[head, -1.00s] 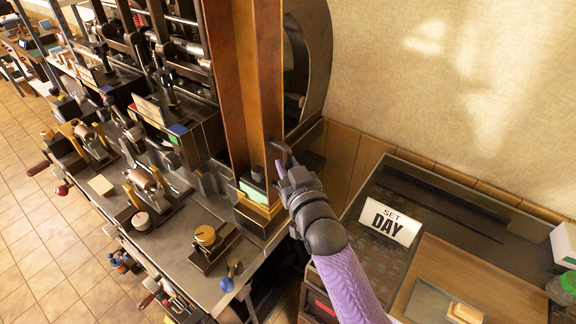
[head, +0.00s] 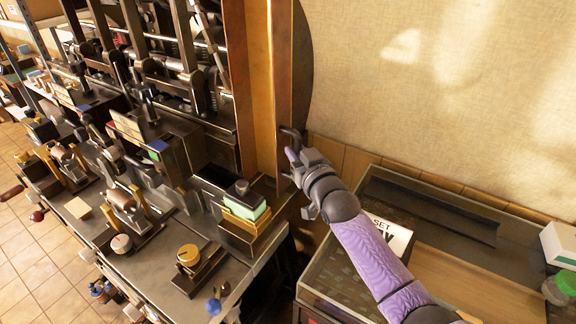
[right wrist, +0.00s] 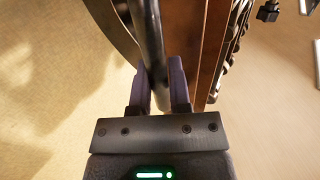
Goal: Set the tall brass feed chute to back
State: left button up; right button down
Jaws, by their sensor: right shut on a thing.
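The tall brass feed chute (head: 262,95) stands upright at the right end of the machine and runs out of the top of the head view. A dark bar handle (right wrist: 150,45) runs along its side. My right gripper (head: 291,150) is at the chute's lower right side. In the right wrist view its two fingers (right wrist: 161,88) are shut around the bar, with the chute's brown side (right wrist: 208,45) just beyond. The chute's foot is partly hidden. A brass block with a green pad (head: 245,207) sits in front of the foot, with a gap between. My left gripper is not in view.
The machine bench (head: 150,265) carries several clamps and a brass knob block (head: 189,257). A glass-topped case (head: 335,260) with a sign (head: 392,237) lies under my right arm. The plain wall (head: 430,110) is close behind.

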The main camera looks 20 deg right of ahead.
jog(key=shift+d, duration=0.1)
jog(key=c, duration=1)
grip_release()
jog(key=o, duration=0.4)
jog(key=shift+w+d, duration=0.15)
jog(key=shift+d, duration=0.05)
jog(key=shift+a, duration=0.1)
jog(key=s, duration=1)
jog(key=shift+d, duration=0.35)
jog(key=shift+s+f, duration=0.1)
